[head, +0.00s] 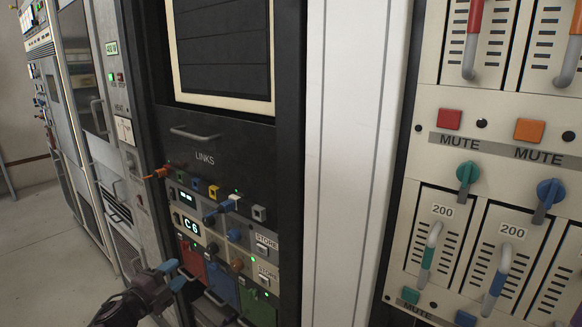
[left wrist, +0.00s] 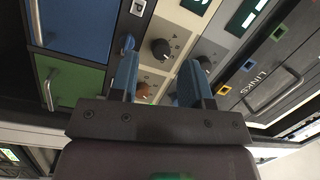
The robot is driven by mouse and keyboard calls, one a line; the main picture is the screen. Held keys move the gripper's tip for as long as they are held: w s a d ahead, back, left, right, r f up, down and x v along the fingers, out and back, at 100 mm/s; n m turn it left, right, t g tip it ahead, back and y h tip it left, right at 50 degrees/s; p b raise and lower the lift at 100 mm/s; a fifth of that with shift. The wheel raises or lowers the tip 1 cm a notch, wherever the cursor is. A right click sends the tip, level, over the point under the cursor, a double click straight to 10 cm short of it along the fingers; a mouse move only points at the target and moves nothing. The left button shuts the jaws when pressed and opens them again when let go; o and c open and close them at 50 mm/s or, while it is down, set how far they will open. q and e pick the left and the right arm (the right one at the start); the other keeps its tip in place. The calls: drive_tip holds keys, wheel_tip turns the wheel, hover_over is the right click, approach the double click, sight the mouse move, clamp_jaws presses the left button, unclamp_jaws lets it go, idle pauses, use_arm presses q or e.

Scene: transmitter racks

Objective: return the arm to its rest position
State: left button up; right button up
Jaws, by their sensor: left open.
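My left gripper (head: 173,275) shows at the lower left of the head view, with dark links and blue fingertips. It is open, with nothing visible between its fingers. It is in front of the lower part of the LINKS rack (head: 290,190), near the red, blue and green fronts. In the left wrist view the two blue fingers (left wrist: 157,75) stand apart, facing the beige panel with black knobs. I cannot tell how far the fingertips are from the panel. My right gripper is in neither view.
The LINKS rack has coloured sockets, a "C6" display (head: 187,225), protruding knobs and a drawer handle (head: 195,133). A mute panel (head: 435,150) with levers and knobs stands at the right. More cabinets (head: 85,120) line the left. Open floor (head: 45,240) lies at the far left.

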use_arm(q)
drive_tip(key=s+d+f+n+g+y+p, duration=0.1)
drive_tip(key=s+f+n, duration=0.3)
drive_tip(key=s, duration=1)
drive_tip(key=s+d+f+n+g+y+p, duration=0.1)
drive_tip(key=s+f+n+y, duration=0.3)
drive_tip(key=s+n, duration=0.4)
drive_tip(key=s+d+f+n+g+y+p, duration=0.1)
drive_tip(key=s+n, duration=0.6)
drive_tip(key=s, duration=1.3)
wheel_tip(320, 180, down, 3)
drive_tip(key=g+y+p, duration=0.1)
drive_tip(key=g+y, duration=0.1)
drive_tip(key=shift+s+d+g, duration=0.2)
drive_tip(key=shift+s+g, duration=0.1)
drive_tip(key=shift+s, duration=0.1)
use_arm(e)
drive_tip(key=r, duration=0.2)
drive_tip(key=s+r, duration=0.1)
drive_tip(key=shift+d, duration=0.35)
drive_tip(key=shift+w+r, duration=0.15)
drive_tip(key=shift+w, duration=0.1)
use_arm(q)
drive_tip(key=shift+f, duration=0.1)
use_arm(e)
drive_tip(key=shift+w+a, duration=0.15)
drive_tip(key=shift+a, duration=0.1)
